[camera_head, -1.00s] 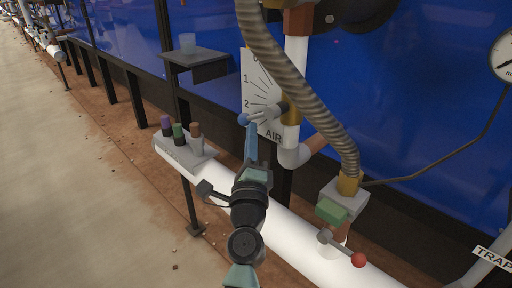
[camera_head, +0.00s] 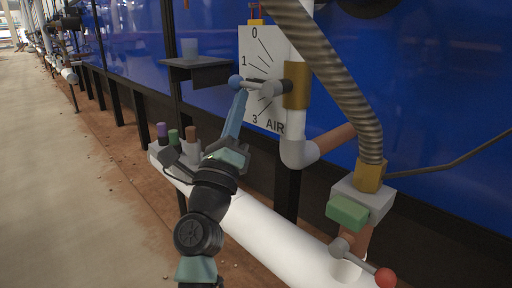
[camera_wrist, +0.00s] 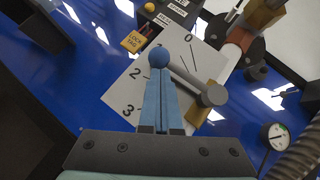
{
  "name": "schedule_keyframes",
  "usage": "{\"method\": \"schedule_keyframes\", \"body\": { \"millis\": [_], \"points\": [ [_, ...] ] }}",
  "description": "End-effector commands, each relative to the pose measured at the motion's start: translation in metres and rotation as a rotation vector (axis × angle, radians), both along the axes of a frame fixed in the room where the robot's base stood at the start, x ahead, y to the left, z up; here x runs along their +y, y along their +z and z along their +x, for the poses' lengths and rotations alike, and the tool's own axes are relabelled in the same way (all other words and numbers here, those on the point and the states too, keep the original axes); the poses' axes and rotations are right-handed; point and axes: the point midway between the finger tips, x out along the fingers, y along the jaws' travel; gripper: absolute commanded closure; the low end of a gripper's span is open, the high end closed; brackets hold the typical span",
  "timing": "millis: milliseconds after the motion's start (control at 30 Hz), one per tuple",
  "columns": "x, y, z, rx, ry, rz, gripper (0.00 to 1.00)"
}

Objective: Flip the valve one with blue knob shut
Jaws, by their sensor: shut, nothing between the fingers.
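The blue knob (camera_head: 235,81) is on the end of a grey lever (camera_head: 254,83) in front of a white dial plate (camera_head: 262,50) marked AIR. The lever runs left from its hub on the brass valve body (camera_head: 296,86), nearly level, with the knob between the 1 and where the 2 lies. My gripper (camera_head: 240,94) is shut, its blue fingers pointing up just under the knob. In the wrist view, the fingertips (camera_wrist: 161,72) meet the blue knob (camera_wrist: 159,57) from below, seemingly touching it. The lever (camera_wrist: 186,79) slopes down right to its hub.
A second valve with a red knob (camera_head: 386,278) sits at lower right, below a green block (camera_head: 347,212). A ribbed hose (camera_head: 335,85) hangs right of the dial. A white pipe (camera_head: 268,232) runs below.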

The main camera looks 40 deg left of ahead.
Motion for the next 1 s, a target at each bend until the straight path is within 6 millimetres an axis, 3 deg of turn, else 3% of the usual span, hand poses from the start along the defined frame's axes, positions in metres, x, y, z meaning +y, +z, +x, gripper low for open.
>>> {"method": "schedule_keyframes", "body": {
  "millis": [33,200,533,733,1000],
  "points": [
    [0.003,-0.005,-0.002,-0.008,0.002,0.042,1.00],
    [0.004,0.009,-0.003,-0.018,0.002,0.180,1.00],
    [0.006,0.031,-0.002,-0.013,0.003,0.171,1.00],
    [0.007,0.041,-0.002,-0.026,0.000,0.302,1.00],
    [0.005,0.053,-0.002,-0.023,0.003,0.300,1.00]
  ]
}}
